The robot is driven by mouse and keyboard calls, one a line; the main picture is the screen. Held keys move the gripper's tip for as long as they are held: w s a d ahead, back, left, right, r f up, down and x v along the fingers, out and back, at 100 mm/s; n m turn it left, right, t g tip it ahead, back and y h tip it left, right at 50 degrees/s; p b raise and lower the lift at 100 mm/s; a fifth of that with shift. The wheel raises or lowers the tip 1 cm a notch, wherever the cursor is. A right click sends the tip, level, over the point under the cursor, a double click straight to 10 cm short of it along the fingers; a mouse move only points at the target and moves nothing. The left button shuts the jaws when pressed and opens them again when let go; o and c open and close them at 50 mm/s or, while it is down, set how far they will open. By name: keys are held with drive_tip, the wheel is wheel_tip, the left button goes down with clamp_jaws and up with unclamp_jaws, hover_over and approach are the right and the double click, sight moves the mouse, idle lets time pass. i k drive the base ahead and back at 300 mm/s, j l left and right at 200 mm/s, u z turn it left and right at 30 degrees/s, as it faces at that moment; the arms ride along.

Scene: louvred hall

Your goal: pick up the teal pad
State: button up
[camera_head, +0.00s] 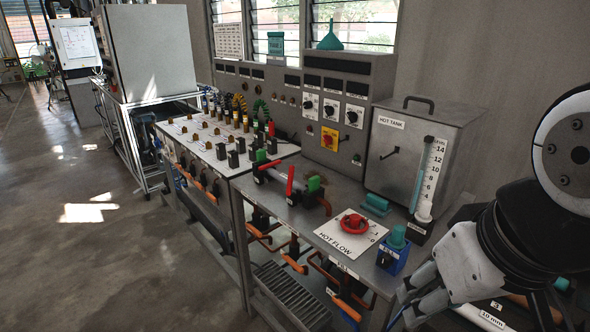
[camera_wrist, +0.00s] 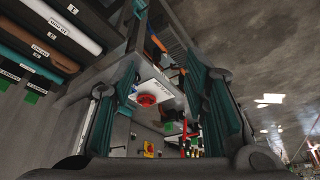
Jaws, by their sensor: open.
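A small teal block, which looks like the teal pad (camera_head: 376,204), lies on the grey bench in front of the hot tank. I cannot make it out in the wrist view. My gripper (camera_head: 409,298) is at the lower right of the head view, in front of the bench's near right corner and apart from the pad. In the wrist view my gripper (camera_wrist: 160,72) is open, its two fingers wide apart, with teal inner faces. Nothing is held between them. The bench with the red handwheel shows beyond the gap.
The red handwheel (camera_head: 355,223) sits on a white sheet left of the pad. A blue block with a teal knob (camera_head: 397,238) stands nearer the edge. The hot tank (camera_head: 416,150) and level gauge (camera_head: 424,185) stand behind. Pipes with orange elbows run below. Floor at left is clear.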

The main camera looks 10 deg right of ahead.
sight(374, 204)
drive_tip(key=k, duration=0.1)
drive_tip(key=i+j+z, duration=0.25)
drive_tip(key=j+z, duration=0.2)
drive_tip(key=i+j+z, duration=0.25)
drive_tip(key=j, duration=0.2)
drive_tip(key=k, duration=0.1)
